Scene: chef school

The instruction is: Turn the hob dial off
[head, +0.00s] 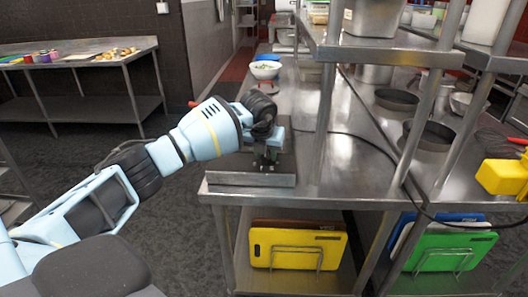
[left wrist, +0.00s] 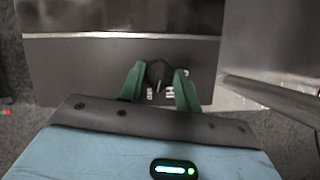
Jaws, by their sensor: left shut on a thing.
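The hob (head: 228,179) sits at the front left end of the steel counter, with a low front panel. Its black dial (left wrist: 157,72) shows in the left wrist view on the grey panel, with small white marks beside it. My left gripper (head: 267,163) is at the hob's front panel. In the left wrist view its green fingers stand on either side of the dial and are shut on it. The dial's exact turn position is hard to read. In the head view the gripper mostly hides the dial. My right gripper is not in view.
A steel shelf post (head: 323,125) stands just right of the hob. A black cable (head: 375,145) runs over the counter. A white bowl (head: 265,70) stands farther back. Yellow (head: 264,246) and green (head: 436,252) boards stand on the lower shelf. Open floor lies to the left.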

